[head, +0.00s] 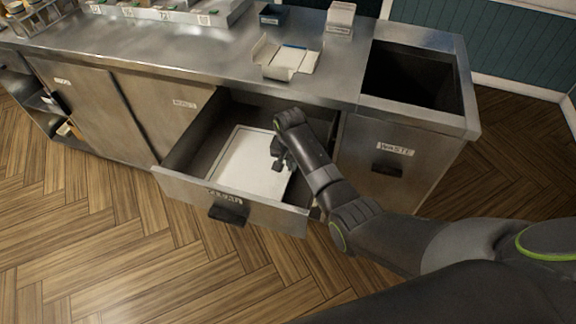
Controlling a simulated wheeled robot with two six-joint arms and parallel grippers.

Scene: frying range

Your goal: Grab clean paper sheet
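A stack of white paper sheets (243,160) lies flat in an open drawer (180,184) of the steel counter. The drawer's front label is small and blurred and seems to read "CLEAN". My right gripper (279,161) is inside the drawer area, over the right part of the paper, pointing down. Its fingers are small and dark, and I cannot tell whether they are apart or closed, or whether they touch the paper. My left gripper is not in view.
An open tray with pale paper (289,60) sits on the steel counter (190,50) above the drawer. A waste bin opening (415,80) is at the right. A white box (340,17) and dark container (273,14) stand behind. The wooden floor in front is clear.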

